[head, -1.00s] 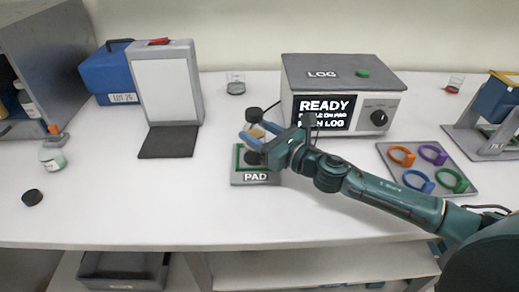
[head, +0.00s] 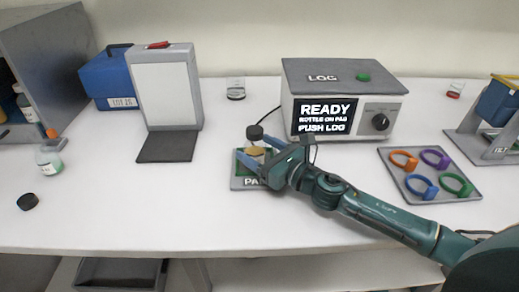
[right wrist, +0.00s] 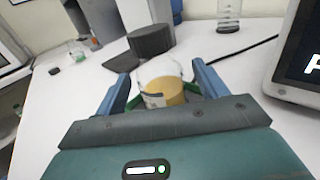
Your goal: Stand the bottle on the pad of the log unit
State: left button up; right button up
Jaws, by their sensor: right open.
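The bottle (head: 254,132) has a black cap, clear glass and amber contents. It looks upright on the pad (head: 237,183), a grey plate with a green frame in front of the log unit (head: 340,76). My right gripper (head: 254,147) is open, its blue fingers on either side of the bottle. The right wrist view shows the bottle (right wrist: 164,90) between the spread fingers (right wrist: 161,88); whether either touches it is unclear. The bottle's base and part of the pad are hidden by the gripper. The unit's screen reads "READY, BOTTLE ON PAD, PUSH LOG". My left gripper is not in view.
A green button (head: 363,77) is on top of the unit, with a dark knob (head: 380,122) on its front. A tray of coloured rings (head: 413,193) lies right. A white panel stand (head: 168,90), small bottle (head: 49,160) and loose black cap (head: 28,201) are left.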

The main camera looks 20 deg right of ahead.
jog(key=shift+r, duration=0.2)
jog(key=shift+s+d+f, duration=0.1)
jog(key=shift+s+d, duration=0.05)
jog(key=shift+s, duration=0.05)
jog(key=b+v, duration=0.3)
jog(key=v, duration=0.6)
jog(key=shift+s+d, duration=0.1)
jog(key=shift+s, duration=0.2)
jog(key=shift+b+v, duration=0.3)
jog(key=shift+v, duration=0.55)
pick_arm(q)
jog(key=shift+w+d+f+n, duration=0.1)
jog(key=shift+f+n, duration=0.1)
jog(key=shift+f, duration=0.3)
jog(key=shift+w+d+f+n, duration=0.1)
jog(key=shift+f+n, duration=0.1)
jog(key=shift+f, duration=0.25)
pick_arm(e)
jog(key=shift+s, duration=0.1)
